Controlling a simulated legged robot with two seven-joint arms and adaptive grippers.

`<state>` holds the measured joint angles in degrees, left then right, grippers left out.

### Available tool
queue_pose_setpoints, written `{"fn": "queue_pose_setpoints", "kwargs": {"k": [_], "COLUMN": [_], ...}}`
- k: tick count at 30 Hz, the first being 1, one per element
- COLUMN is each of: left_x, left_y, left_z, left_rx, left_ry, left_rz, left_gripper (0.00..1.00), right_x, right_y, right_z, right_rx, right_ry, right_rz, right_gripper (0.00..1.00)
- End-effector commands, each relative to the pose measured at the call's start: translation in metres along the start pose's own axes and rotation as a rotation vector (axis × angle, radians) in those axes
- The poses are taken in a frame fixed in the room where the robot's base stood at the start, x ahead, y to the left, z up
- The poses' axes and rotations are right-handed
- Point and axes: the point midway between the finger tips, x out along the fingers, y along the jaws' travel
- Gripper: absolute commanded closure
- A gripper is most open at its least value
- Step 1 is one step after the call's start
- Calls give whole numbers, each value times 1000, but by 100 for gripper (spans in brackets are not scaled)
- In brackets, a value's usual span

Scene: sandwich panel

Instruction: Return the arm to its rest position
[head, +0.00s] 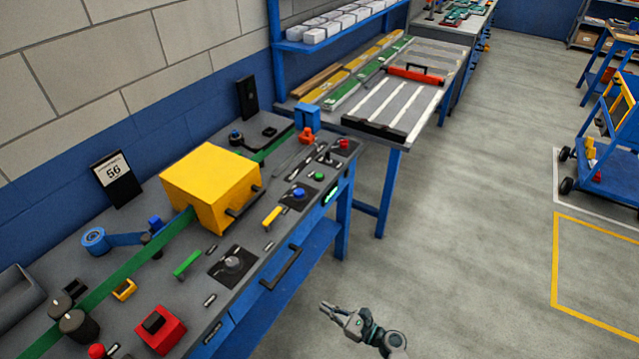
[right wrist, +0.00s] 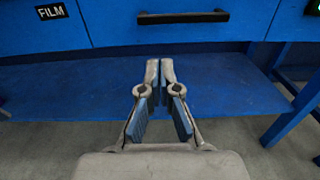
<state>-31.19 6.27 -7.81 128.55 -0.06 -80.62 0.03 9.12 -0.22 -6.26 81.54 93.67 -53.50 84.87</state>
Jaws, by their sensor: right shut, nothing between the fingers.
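My right gripper (head: 328,309) hangs over the open floor at the bottom of the head view, to the right of the grey-topped workbench (head: 75,262) and apart from it. It also shows in the right wrist view (right wrist: 159,64), where its fingertips are together with nothing between them. Behind the fingertips there are the bench's blue drawer fronts (right wrist: 130,22) and its blue lower shelf (right wrist: 215,95). My left gripper is not in the head view.
A yellow box (head: 212,185) with a black handle stands on the bench over a green strip. A black drawer handle (head: 281,268) sticks out from the bench front. A second table (head: 440,75) stands beyond. A blue cart (head: 610,160) is at the right. The grey floor (head: 480,200) between is clear.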

Motion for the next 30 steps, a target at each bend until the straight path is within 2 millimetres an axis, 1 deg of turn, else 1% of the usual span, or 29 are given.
{"fn": "queue_pose_setpoints", "kwargs": {"k": [2,4,5,8,9,11,12,14,15,17,18,20,21,24,27,30], "left_x": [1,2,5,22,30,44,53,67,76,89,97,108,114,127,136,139], "left_y": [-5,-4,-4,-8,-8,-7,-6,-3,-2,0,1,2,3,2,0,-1], "left_z": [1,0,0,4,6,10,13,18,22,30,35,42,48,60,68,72], "left_rx": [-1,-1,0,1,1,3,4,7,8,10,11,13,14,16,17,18], "left_ry": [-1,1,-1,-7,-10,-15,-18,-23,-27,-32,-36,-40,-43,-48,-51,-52], "left_rz": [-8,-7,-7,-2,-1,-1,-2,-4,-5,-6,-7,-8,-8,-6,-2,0], "left_gripper": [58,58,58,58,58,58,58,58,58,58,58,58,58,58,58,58], "right_x": [3,2,0,-17,-30,-56,-76,-112,-137,-176,-203,-241,-263,-308,-332,-341], "right_y": [3,9,13,32,43,62,74,93,106,124,135,151,160,177,186,190], "right_z": [-1,-11,-18,-60,-83,-120,-144,-177,-197,-222,-236,-252,-259,-269,-272,-272], "right_rx": [-8,-49,-83,-276,-386,-569,-698,-889,-1016,-1198,-1312,-1465,-1554,-1723,-1819,-1851], "right_ry": [8,44,73,228,311,444,533,653,725,812,855,896,909,904,878,863], "right_rz": [2,4,7,39,69,144,212,339,440,614,740,935,1062,1343,1532,1605], "right_gripper": [100,100,100,100,100,100,100,100,100,100,100,100,100,100,100,100]}}
